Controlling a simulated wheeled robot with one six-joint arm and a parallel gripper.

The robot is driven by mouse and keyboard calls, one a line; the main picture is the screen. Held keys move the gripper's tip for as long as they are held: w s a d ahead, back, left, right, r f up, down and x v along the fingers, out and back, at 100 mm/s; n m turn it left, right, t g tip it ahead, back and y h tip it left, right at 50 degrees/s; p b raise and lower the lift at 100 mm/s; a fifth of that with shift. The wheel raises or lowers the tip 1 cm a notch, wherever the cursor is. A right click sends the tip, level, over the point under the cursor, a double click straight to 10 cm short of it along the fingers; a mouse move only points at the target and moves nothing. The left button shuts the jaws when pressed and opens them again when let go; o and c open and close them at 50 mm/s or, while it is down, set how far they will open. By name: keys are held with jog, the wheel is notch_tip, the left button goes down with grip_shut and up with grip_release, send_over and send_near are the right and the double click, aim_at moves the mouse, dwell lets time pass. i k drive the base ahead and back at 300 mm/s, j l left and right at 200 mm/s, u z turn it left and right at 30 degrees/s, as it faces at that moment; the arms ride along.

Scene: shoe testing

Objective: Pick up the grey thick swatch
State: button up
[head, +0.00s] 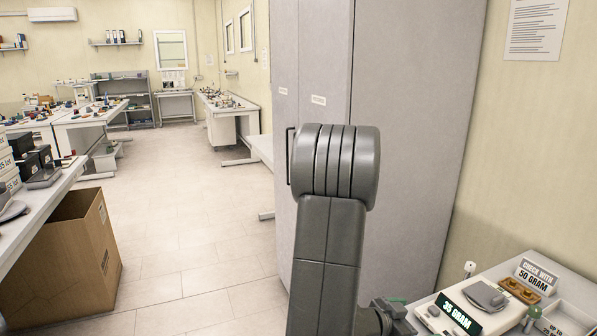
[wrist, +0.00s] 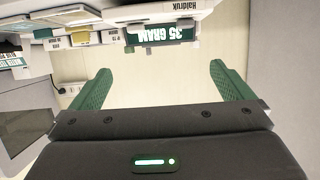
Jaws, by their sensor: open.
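In the head view a grey, rounded, thick slab (head: 487,295) sits on the white scale at the lower right. It looks like the grey thick swatch, but I cannot tell for sure. In the wrist view no grey swatch can be made out clearly. My gripper (wrist: 155,85) shows its two green fingers spread wide in the wrist view, with nothing between them. A sign reading 35 GRAM (wrist: 161,33) appears upside down beyond the fingers.
The white table (head: 570,283) at the lower right holds a 50 GRAM sign (head: 537,275), an orange-brown holder (head: 519,290) and a tray (head: 568,320). Tall grey cabinets (head: 415,130) stand behind my arm. A cardboard box (head: 75,255) is at the left, with open floor (head: 190,250) between.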

aim_at(481, 293)
jog(key=i+j, duration=0.15)
jog(key=i, duration=0.3)
jog(key=i+j, duration=0.1)
jog(key=i, duration=0.3)
jog(key=z, duration=2.2)
jog(key=k, duration=0.25)
jog(key=k+j, duration=0.25)
jog(key=j+u, duration=0.05)
jog(key=j, duration=0.05)
